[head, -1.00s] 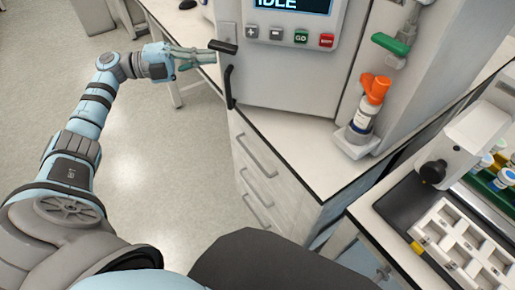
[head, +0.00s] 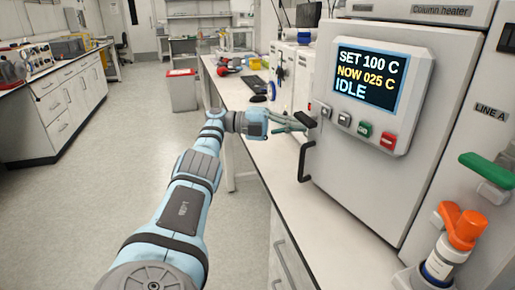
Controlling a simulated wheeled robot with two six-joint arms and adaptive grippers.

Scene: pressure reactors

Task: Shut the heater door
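The column heater (head: 441,14) stands on the bench at the right of the head view. Its pale grey door (head: 349,190) has a panel (head: 373,88) reading SET 100 C, NOW 025 C, IDLE. A black upright handle (head: 304,163) is on the door's left edge, with a short black piece (head: 306,118) above it. I cannot tell whether the door sits flush. My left gripper (head: 300,125) is at the door's left edge, between these black parts. Its fingers look apart with nothing between them; contact with the door is unclear. My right gripper is out of view.
The white bench (head: 252,135) runs back on the left, with several items farther along. Open floor (head: 112,170) lies left of my arm.

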